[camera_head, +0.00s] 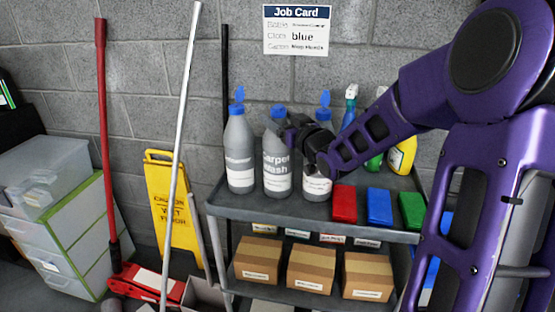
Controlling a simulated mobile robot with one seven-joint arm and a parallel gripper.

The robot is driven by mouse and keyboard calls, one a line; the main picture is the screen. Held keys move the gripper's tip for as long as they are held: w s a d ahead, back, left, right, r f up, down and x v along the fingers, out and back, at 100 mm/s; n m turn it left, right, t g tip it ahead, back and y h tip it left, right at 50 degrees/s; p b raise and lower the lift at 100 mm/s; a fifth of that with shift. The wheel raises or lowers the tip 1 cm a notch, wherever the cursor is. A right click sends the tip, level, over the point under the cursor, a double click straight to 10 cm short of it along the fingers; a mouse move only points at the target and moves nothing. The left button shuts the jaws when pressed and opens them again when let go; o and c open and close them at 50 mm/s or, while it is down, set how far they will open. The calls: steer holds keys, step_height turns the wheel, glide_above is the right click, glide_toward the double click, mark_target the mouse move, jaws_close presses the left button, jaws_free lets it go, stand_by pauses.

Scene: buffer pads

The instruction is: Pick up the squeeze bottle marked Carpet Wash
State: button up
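My gripper (289,133) comes in from the right at the height of this bottle's shoulder. Its dark fingers overlap the bottle's upper right side in the picture. I cannot tell whether they touch it, or whether they are open or shut. The left grey bottle (240,155) is in clear view. My gripper and wrist partly hide the right grey bottle (317,182).
The grey cart (265,212) also bears a red pad (344,204), a blue pad (379,206) and a green pad (411,210). Spray bottles stand behind my arm. Cardboard boxes (310,268) fill the lower shelf. Poles and a yellow sign (172,205) stand left.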

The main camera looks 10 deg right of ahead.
jaws_close()
steer(key=shift+r, duration=0.1)
stand_by(0.3)
